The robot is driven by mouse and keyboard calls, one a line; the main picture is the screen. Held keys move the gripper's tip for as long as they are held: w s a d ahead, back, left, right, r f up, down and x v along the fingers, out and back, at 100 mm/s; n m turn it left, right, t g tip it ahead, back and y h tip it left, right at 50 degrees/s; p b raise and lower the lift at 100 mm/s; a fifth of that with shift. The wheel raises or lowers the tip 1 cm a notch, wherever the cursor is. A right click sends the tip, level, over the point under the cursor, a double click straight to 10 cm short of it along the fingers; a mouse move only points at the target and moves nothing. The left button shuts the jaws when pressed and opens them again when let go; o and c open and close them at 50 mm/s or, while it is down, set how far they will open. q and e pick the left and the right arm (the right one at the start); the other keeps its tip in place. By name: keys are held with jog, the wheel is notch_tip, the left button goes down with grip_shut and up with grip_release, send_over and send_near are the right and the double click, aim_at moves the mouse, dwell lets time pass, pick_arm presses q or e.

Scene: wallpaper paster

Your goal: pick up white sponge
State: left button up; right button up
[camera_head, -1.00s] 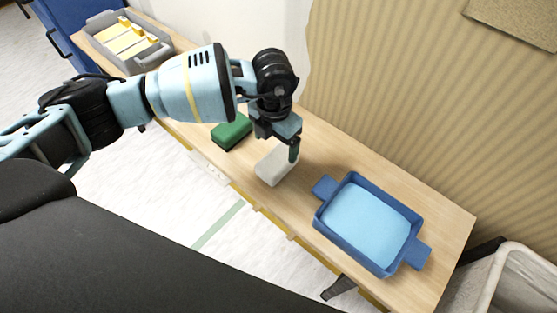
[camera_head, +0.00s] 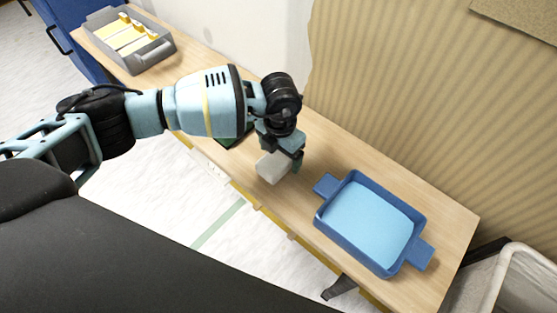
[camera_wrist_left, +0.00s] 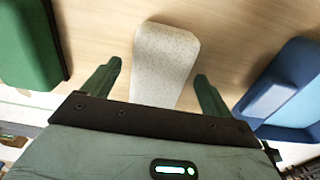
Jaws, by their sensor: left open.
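The white sponge (camera_head: 272,168) lies on the wooden table, near its front edge, between a green sponge and a blue tray. My left gripper (camera_head: 297,160) is low over the white sponge, and its palm hides part of it in the head view. In the left wrist view the white sponge (camera_wrist_left: 164,62) extends between the two green fingers of my open left gripper (camera_wrist_left: 158,82), with a gap on each side. My right gripper is not in view.
The blue tray (camera_head: 322,222) holds light blue liquid, to the right. The green sponge (camera_wrist_left: 28,45) is at the left, mostly hidden by my arm in the head view. A grey bin (camera_head: 158,57) with yellow-and-white items stands at the table's far left. A wall rises behind.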

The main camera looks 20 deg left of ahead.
pick_arm(q)
jog(key=shift+f, duration=0.6)
jog(key=c, duration=1)
jog(key=shift+c, duration=0.2)
